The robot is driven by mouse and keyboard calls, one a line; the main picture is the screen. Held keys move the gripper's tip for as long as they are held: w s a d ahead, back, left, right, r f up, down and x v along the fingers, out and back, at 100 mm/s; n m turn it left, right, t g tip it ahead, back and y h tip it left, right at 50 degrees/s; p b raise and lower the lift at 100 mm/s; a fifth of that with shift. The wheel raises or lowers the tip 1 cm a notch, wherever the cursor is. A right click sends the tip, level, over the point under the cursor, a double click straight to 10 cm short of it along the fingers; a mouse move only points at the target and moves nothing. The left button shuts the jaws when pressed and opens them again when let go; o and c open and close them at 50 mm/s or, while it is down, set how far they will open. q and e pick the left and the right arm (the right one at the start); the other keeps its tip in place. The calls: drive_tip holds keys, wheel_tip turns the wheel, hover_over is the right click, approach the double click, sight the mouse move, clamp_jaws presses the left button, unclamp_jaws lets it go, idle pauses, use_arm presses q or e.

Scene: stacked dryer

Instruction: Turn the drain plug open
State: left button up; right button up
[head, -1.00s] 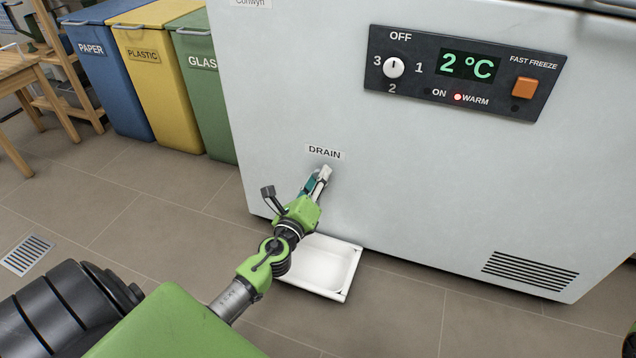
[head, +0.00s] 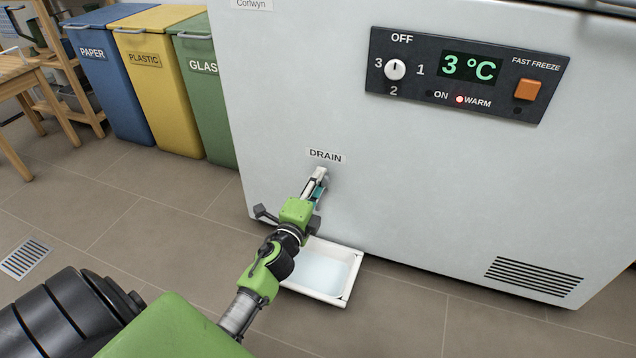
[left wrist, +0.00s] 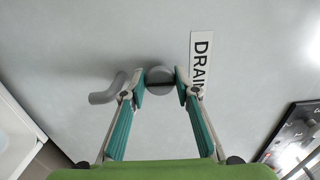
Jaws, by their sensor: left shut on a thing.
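The drain plug (left wrist: 159,77) is a round grey knob with a dark slot across it, on the freezer's white front. In the left wrist view my left gripper (left wrist: 162,82) has one teal-padded finger on each side of it and is shut on it. In the head view the left gripper (head: 318,180) reaches the freezer front just below the DRAIN label (head: 325,155) and hides most of the plug. A bent grey spout (left wrist: 107,90) sticks out beside the plug. My right gripper is not in view.
A white tray (head: 352,272) stands on the floor below the drain, with a pale bluish layer inside that looks like water. The control panel (head: 465,75) above reads 3 °C with a red warm light. Paper, plastic and glass bins (head: 160,85) stand at the left.

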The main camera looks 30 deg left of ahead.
use_arm(q)
drive_tip(key=shift+n, duration=0.3)
drive_tip(key=o, duration=1.1)
drive_tip(key=shift+c, duration=0.2)
drive_tip(key=v, duration=1.2)
